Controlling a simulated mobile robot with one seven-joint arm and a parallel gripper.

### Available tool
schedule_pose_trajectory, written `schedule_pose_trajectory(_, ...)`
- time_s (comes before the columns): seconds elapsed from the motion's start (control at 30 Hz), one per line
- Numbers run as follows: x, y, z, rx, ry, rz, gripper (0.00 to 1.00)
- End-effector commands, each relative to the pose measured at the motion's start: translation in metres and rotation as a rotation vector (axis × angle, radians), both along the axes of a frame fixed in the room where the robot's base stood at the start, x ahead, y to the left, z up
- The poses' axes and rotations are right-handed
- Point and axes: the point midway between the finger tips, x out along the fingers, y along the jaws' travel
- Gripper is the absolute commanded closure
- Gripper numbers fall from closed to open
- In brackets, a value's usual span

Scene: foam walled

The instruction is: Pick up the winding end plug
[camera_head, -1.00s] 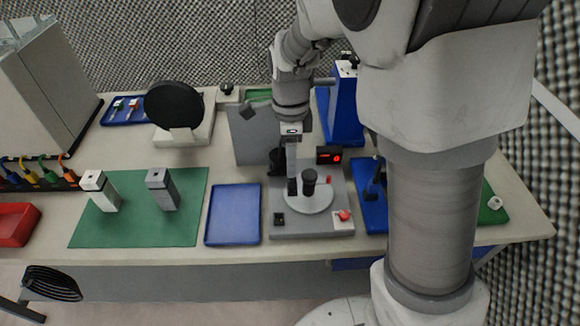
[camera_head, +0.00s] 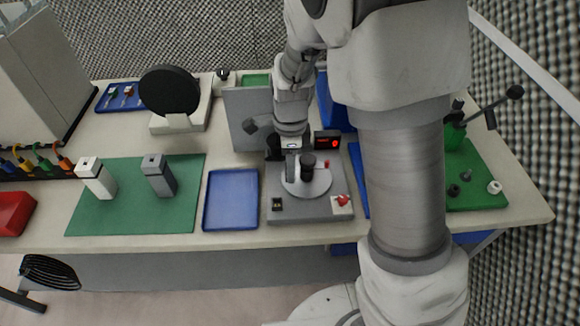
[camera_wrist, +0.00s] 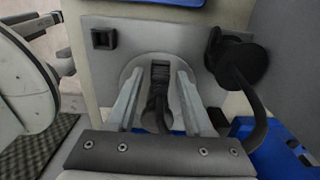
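A dark, upright, knob-topped piece (camera_head: 308,166) stands on the round grey plate (camera_head: 318,186) of the grey bench machine. I cannot tell for certain that it is the winding end plug. My gripper (camera_head: 291,172) is low over the machine, close to the left of this piece in the head view. In the wrist view, my gripper (camera_wrist: 159,82) has its two pale fingers apart. A dark ribbed piece (camera_wrist: 159,76) shows between them, with visible gaps on both sides. Its lower part is partly hidden by the gripper.
The machine has a red button (camera_head: 341,201) and a red-lit display (camera_head: 328,141). A blue tray (camera_head: 231,199) lies to its left, then a green mat (camera_head: 126,218) with two upright blocks. A black rounded part (camera_wrist: 240,62) is close to my gripper's right.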

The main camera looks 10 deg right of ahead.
Motion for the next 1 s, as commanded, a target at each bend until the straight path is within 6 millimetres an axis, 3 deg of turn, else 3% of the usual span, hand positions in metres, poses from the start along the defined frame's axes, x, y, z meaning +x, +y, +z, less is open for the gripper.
schedule_pose_trajectory(0.03,0.000,0.000,0.000,0.000,0.000,0.000,0.60)
schedule_pose_trajectory(0.27,0.000,0.000,0.000,0.000,0.000,0.000,1.00)
schedule_pose_trajectory(0.7,0.001,0.000,0.005,0.001,-0.002,0.000,1.00)
schedule_pose_trajectory(1.0,0.001,0.000,0.059,0.002,-0.006,0.001,1.00)
